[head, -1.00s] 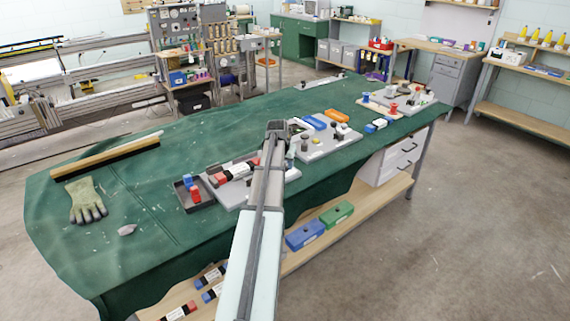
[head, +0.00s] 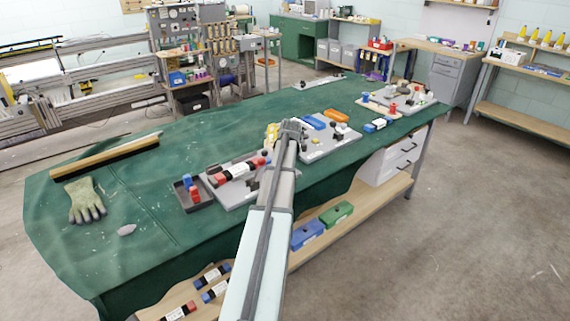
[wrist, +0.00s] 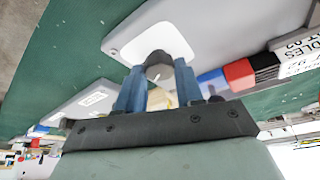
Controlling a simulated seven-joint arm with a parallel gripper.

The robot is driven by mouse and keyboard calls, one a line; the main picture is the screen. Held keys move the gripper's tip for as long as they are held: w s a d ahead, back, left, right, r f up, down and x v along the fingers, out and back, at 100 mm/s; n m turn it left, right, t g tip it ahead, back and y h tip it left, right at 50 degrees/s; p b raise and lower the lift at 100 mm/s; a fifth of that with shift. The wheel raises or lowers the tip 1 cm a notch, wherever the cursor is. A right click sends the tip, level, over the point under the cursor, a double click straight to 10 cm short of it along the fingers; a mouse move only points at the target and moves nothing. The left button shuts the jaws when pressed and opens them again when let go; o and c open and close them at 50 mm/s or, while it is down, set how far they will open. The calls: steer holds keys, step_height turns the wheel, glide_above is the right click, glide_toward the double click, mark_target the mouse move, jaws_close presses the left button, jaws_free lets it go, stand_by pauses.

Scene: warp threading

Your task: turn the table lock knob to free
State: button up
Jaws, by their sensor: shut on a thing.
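In the wrist view a dark grey, rounded knob (wrist: 158,63) stands on a white, rounded square patch of a grey plate (wrist: 205,22). My gripper (wrist: 158,78) has its two blue fingers on either side of the knob, shut on it. The knob's lower part is partly hidden between the fingers. Which way the knob points is not clear. In the head view my arm reaches over the green table, and the wrist hides the fingertips and the knob.
A grey plate with red, white and black blocks (head: 238,170) lies left of my arm. Another plate with small parts (head: 335,140) lies to the right. A dark tray (head: 190,193), a glove (head: 85,200) and a brush (head: 105,155) are on the left of the table (head: 130,200).

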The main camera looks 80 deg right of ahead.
steer(key=n, duration=0.2)
steer(key=n+t+y, duration=0.1)
steer(key=n, duration=0.1)
steer(key=n+t, duration=0.1)
steer(key=n, duration=0.1)
steer(key=shift+s+d+y, duration=0.2)
steer(key=shift+d+y, duration=0.05)
steer(key=shift+y, duration=0.05)
steer(key=n+y, duration=0.1)
steer(key=n, duration=0.2)
steer(key=n+t, duration=0.1)
steer(key=n, duration=0.1)
steer(key=shift+n+y, duration=0.4)
steer(key=o, duration=1)
steer(key=shift+o, duration=0.2)
steer(key=d+v, duration=0.1)
steer(key=v, duration=1.2)
steer(key=shift+s+a+r, duration=0.2)
steer(key=shift+a+r, duration=0.2)
